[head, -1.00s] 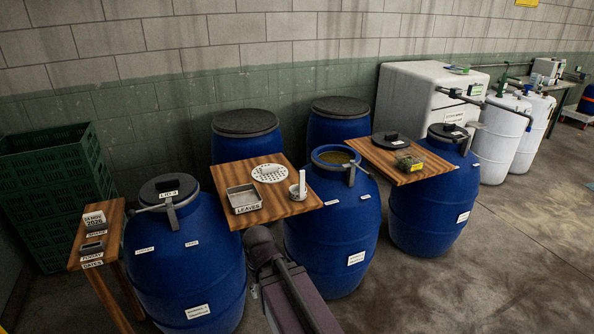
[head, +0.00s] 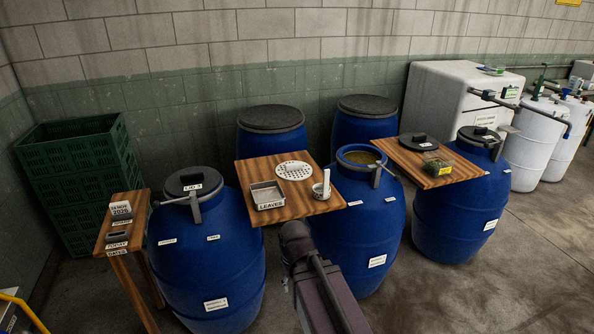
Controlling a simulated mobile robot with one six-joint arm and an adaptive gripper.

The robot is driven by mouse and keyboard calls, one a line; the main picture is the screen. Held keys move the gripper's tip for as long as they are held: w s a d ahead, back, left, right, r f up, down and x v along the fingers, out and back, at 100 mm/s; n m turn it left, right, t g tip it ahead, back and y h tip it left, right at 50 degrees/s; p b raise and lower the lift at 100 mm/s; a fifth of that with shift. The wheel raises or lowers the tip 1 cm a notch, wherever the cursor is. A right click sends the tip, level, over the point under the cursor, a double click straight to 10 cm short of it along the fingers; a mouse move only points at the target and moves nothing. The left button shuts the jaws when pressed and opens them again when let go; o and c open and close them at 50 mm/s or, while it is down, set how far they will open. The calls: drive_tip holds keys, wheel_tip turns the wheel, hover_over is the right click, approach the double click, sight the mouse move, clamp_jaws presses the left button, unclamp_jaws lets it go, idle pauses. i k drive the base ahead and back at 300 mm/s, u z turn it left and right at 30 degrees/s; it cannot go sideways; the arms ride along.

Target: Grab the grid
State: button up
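A round white perforated disc, which looks like the grid (head: 294,170), lies flat near the back of the middle wooden board (head: 300,198). A metal tray (head: 267,196) labelled "LEAVES" sits to its front left, and a white cup (head: 321,191) with an upright handle stands to its front right. My dark arm rises from the bottom of the head view, below the board. No gripper fingers can be made out, and nothing shows in contact with the disc.
An open blue barrel (head: 362,159) stands right of the board and a lidded one (head: 206,260) left of it. A small left table (head: 123,232) holds labelled blocks. Green crates (head: 75,152) stand far left.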

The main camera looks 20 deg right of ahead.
sight(292, 170)
drive_tip(key=u, duration=0.3)
drive_tip(key=i, duration=1)
drive_tip(key=z, duration=0.3)
